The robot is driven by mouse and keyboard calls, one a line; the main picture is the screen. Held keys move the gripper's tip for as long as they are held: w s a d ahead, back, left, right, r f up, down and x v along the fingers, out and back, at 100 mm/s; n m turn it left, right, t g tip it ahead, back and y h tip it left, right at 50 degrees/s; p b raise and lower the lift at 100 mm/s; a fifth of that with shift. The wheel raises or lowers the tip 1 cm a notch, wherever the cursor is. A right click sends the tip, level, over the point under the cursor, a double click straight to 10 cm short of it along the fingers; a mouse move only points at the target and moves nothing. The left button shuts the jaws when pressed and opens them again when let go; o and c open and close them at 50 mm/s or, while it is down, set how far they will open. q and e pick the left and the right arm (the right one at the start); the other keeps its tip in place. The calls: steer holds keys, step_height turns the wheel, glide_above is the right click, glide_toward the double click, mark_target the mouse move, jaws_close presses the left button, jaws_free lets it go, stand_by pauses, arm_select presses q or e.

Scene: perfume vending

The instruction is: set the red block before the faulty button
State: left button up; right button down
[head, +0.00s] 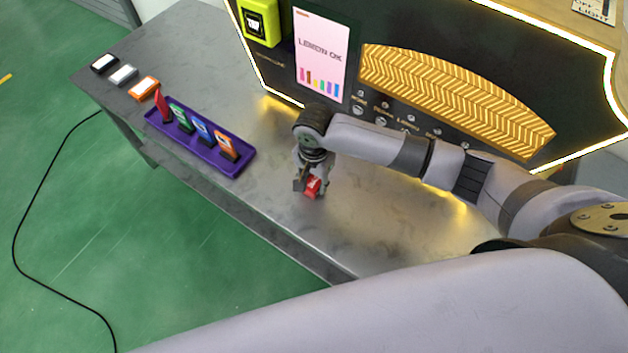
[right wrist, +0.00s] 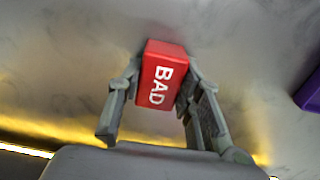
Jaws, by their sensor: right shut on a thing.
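The red block (head: 312,186) is between the fingers of my right gripper (head: 311,183), over the metal table in front of the machine. In the right wrist view, the block (right wrist: 161,75) shows "BAD" in white, and the gripper (right wrist: 160,95) is shut on its sides. I cannot tell whether the block touches the table. The machine's buttons (head: 381,122) sit in a row under small labels, below the gold grille; my right arm partly hides them. The screen (head: 320,52) reads "LEMON OK". My left gripper is out of view.
A purple tray (head: 241,160) holds several coloured cards or bottles at left of the gripper. Black (head: 104,63), grey (head: 124,75) and orange (head: 144,88) blocks lie at the table's far left. A yellow-green box (head: 258,22) is on the machine. The table front (head: 270,215) is clear.

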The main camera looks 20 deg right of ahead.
mark_target(314, 182)
steer(key=c, duration=1.1)
jaws_free()
step_height(314, 182, up, 12)
steer(key=shift+r+p, duration=0.1)
steer(key=shift+p, duration=0.75)
